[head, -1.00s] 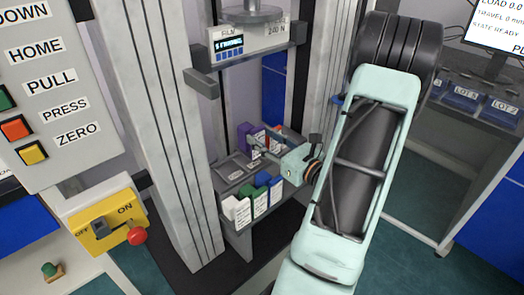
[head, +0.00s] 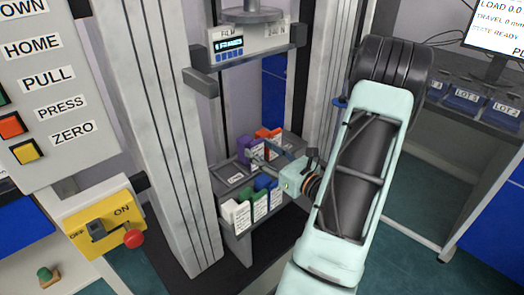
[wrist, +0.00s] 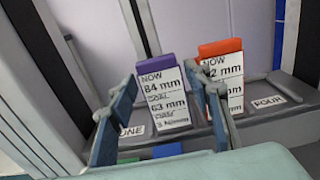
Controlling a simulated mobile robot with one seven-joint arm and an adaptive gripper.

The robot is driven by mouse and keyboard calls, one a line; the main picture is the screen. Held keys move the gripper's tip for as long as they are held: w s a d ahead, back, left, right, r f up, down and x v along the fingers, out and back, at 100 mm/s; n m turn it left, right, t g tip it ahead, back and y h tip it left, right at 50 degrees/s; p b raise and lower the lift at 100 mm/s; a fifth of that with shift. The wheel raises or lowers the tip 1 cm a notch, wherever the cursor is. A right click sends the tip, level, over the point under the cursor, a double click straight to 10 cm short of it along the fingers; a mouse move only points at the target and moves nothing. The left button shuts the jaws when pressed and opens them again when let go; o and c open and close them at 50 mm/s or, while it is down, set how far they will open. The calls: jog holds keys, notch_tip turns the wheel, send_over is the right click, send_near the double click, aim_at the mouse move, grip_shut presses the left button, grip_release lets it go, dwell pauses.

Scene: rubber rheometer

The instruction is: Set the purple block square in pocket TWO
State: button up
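The purple block (wrist: 154,63) stands on the grey rack with its white label facing the wrist camera. It also shows in the head view (head: 243,149). It is between the ONE plate (wrist: 132,130) and the orange block, in what looks like the second place; its base seems to be at the rack, but whether it is fully seated and square I cannot tell. My gripper (wrist: 162,84) is open, with one finger on each side of the purple block. A narrow gap shows at the left finger; contact at the right finger is unclear. The TWO plate is hidden.
The orange block (wrist: 220,46) stands close to the right finger. The FOUR plate (wrist: 268,101) is beyond it. The machine's columns flank the rack.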

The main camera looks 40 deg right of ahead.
jog(key=shift+r, duration=0.1)
jog(key=shift+r, duration=0.15)
jog(key=s+d+p, duration=0.1)
jog(key=s+p, duration=0.1)
jog(key=s, duration=1)
